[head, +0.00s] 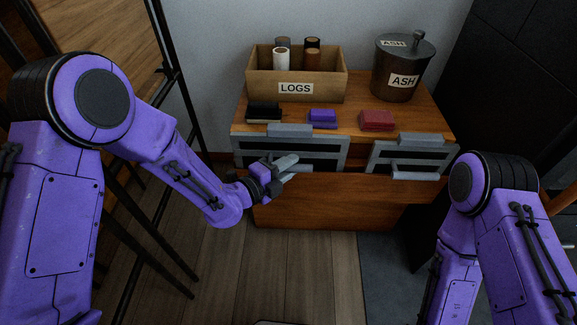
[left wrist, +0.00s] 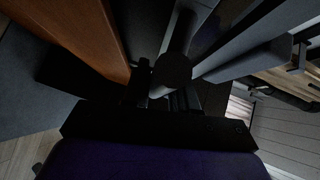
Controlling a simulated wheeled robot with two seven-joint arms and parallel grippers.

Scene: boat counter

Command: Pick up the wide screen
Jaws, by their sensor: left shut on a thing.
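The wide screen (head: 322,153) is a grey-framed panel with dark slots, upright at the left front of the wooden counter. It has a grey block on its top edge and a grey bar handle low on its front. My left gripper (head: 290,166) is at the screen's lower front, shut on the handle, whose middle it partly hides. In the left wrist view a dark rounded bar (left wrist: 172,72) lies between the fingers, and a grey frame edge (left wrist: 248,58) runs at the right. My right gripper is out of view; only its arm shows.
A narrower grey screen (head: 410,157) stands to the right. On the counter (head: 350,113) are a box labelled LOGS (head: 325,88), an ASH bucket (head: 396,65), a black block (head: 263,110), a purple block (head: 322,117) and a red block (head: 377,119). The floor (head: 290,265) in front is clear.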

